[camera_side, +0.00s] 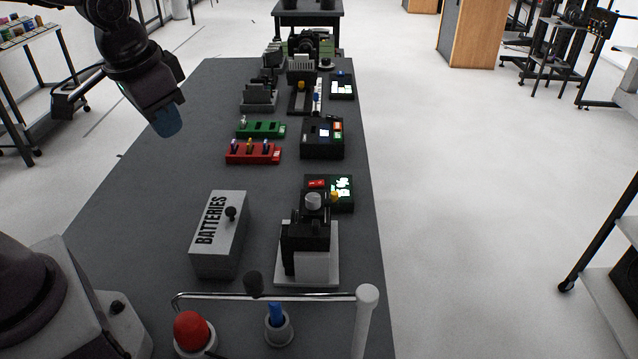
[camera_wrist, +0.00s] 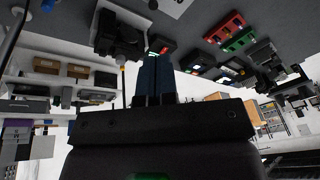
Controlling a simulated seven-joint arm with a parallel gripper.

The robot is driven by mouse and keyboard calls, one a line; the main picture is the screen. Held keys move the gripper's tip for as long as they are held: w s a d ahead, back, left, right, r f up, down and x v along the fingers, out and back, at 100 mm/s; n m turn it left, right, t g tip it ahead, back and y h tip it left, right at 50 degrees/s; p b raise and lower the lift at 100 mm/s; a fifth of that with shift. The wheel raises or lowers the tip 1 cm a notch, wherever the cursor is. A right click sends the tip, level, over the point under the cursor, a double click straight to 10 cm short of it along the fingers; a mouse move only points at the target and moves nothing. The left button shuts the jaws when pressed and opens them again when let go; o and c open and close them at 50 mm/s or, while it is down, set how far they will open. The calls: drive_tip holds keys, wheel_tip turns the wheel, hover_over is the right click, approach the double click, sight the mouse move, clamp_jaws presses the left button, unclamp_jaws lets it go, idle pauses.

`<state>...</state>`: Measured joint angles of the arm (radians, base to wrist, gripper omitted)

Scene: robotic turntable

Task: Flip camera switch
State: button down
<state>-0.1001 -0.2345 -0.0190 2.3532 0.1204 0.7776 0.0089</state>
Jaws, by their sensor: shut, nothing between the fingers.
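My gripper (camera_side: 168,122) hangs in the air above the left edge of the dark table, its blue fingers together and empty. In the wrist view the shut fingers (camera_wrist: 156,76) point toward the table, touching nothing. A small black box with a red rocker switch (camera_side: 316,183) and lit green-white markings stands at the table's right side, well to the right of my gripper. I cannot tell which switch is labelled for the camera.
A grey BATTERIES box (camera_side: 219,235) and a black device on a white base (camera_side: 307,280) stand nearer the front. Red (camera_side: 252,153) and green (camera_side: 262,129) racks sit mid-table. A metal lever bar (camera_side: 270,295) crosses the front. The table's left side is clear.

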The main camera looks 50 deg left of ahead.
drive_tip(key=w+a+f+m, duration=0.2)
drive_tip(key=w+a+f, duration=0.2)
drive_tip(key=w+f, duration=0.45)
drive_tip(key=m+t+h, duration=0.4)
drive_tip(key=m+t, duration=0.4)
hover_over(319, 184)
drive_tip(key=s+a, duration=0.1)
wheel_tip(319, 184, down, 6)
drive_tip(key=shift+a+r, duration=0.1)
drive_tip(key=shift+r, duration=0.05)
drive_tip(key=shift+w+d+f, duration=0.15)
drive_tip(key=shift+d+f, duration=0.05)
drive_tip(key=shift+f, duration=1.25)
drive_tip(key=shift+w+d+f, duration=0.15)
drive_tip(key=shift+w+f, duration=0.05)
drive_tip(key=shift+f, duration=1.25)
drive_tip(key=shift+w+d+f, duration=0.15)
drive_tip(key=shift+d+f, duration=0.05)
drive_tip(key=shift+f, duration=1.25)
drive_tip(key=shift+f, duration=0.15)
drive_tip(key=shift+f, duration=0.25)
